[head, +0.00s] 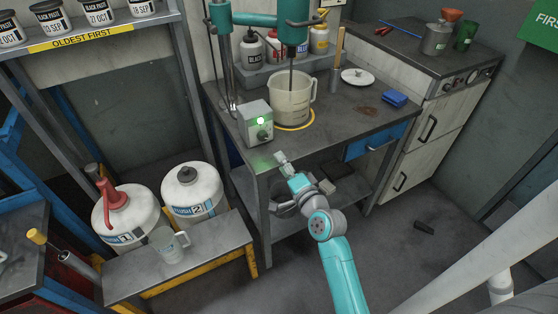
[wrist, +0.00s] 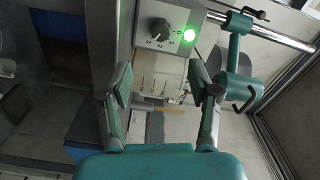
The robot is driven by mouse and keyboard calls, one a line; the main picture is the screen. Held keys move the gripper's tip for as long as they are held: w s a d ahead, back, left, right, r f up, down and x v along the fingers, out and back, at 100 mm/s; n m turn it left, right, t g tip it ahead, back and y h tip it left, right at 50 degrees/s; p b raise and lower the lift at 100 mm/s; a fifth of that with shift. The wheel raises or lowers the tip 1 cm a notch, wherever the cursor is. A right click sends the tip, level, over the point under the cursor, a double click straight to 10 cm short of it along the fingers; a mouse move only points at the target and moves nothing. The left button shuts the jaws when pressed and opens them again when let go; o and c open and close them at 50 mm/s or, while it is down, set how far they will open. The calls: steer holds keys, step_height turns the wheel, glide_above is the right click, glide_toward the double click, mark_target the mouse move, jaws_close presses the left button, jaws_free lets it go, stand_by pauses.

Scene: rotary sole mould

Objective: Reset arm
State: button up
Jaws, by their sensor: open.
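My gripper (head: 281,158) is at the front edge of the grey workbench (head: 335,135), just below the control box (head: 256,124) in the head view. In the wrist view my gripper (wrist: 164,84) has its two fingers spread wide apart, with nothing held between them. The control box (wrist: 165,25), with a black knob and a lit green lamp, shows beyond the fingertips. My teal arm is bent, rising from the lower right in the head view.
A beige jug (head: 291,101) stands under the teal mixer (head: 293,25). A blue sponge (head: 395,98) and a white plate (head: 357,77) lie to its right. Drums (head: 192,190) and a low bench (head: 205,255) with a clear jug (head: 168,244) stand left.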

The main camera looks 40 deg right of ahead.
steer(key=s+a+f+n+g+y, duration=0.1)
steer(key=s+a+f+n, duration=0.3)
steer(key=s+a, duration=0.4)
steer(key=s+a+f+n+g, duration=0.1)
steer(key=s+a+f+n, duration=0.25)
steer(key=s+a, duration=0.45)
steer(key=s+a+r+n+y, duration=0.2)
steer(key=s+n, duration=0.3)
steer(key=s, duration=0.6)
steer(key=s+a+r+n+y, duration=0.2)
steer(key=s+a+n, duration=0.3)
steer(key=s, duration=0.5)
steer(key=shift+s+r+n+g, duration=0.3)
steer(key=shift+s+r+n, duration=0.05)
steer(key=shift+r, duration=0.25)
